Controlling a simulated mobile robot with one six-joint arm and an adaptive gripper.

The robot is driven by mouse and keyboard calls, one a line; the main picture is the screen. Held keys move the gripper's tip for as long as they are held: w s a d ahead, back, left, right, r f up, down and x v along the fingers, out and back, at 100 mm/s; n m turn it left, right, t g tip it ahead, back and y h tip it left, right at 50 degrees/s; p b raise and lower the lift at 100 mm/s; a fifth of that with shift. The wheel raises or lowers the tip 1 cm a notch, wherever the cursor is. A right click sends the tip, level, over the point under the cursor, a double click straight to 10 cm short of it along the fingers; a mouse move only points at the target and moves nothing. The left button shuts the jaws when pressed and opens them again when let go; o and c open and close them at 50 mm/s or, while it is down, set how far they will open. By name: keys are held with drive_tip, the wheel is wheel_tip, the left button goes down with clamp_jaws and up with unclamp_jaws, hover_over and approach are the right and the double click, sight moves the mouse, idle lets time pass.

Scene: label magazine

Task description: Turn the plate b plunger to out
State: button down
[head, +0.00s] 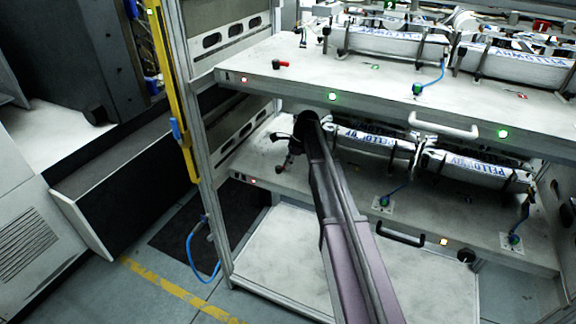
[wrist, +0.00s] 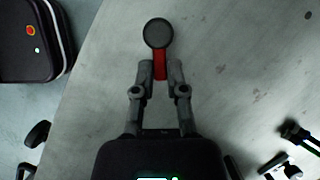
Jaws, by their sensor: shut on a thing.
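In the wrist view a plunger with a round dark knob (wrist: 158,33) and a red handle (wrist: 160,66) stands on a pale grey plate (wrist: 225,110). My gripper (wrist: 160,76) has its two fingertips closed on either side of the red handle, just below the knob. In the head view my arm reaches over the lower plate (head: 330,212), and my gripper (head: 291,156) is at that plate's left part. The plunger it holds is mostly hidden there by my arm and gripper. No letter naming the plate is readable.
A similar red-handled plunger (head: 281,64) sits on the upper plate (head: 300,82), close above my arm. Label bundles (head: 375,145) stand on the lower plate, right of my arm. A yellow post (head: 172,85) stands left. A black handle (head: 400,237) projects from the lower plate's front edge.

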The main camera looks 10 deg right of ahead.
sight(274, 167)
drive_tip(key=n, duration=0.2)
drive_tip(key=w+n+g, duration=0.1)
drive_tip(key=n, duration=0.1)
drive_tip(key=w+n+g+h, duration=0.1)
drive_tip(key=n, duration=0.1)
drive_tip(key=shift+a+n, duration=0.3)
drive_tip(key=shift+a, duration=0.05)
drive_tip(key=n, duration=0.1)
drive_tip(key=n+g, duration=0.1)
drive_tip(key=n, duration=0.1)
drive_tip(key=shift+w+a+n+h, duration=0.3)
drive_tip(key=shift+w+a+h, duration=0.1)
drive_tip(key=n, duration=0.1)
drive_tip(key=n+h, duration=0.1)
drive_tip(key=a+n+g, duration=0.1)
drive_tip(key=shift+w+n, duration=0.25)
drive_tip(key=shift+n, duration=0.05)
drive_tip(key=n+h, duration=0.1)
drive_tip(key=n, duration=0.1)
drive_tip(key=a+n+h, duration=0.1)
drive_tip(key=n, duration=0.1)
drive_tip(key=shift+a, duration=0.2)
drive_tip(key=n, duration=0.2)
drive_tip(key=a+n+h, duration=0.1)
drive_tip(key=n, duration=0.1)
drive_tip(key=shift+s+n+h, duration=0.15)
drive_tip(key=shift+n+h, duration=0.15)
drive_tip(key=c, duration=0.7)
unclamp_jaws()
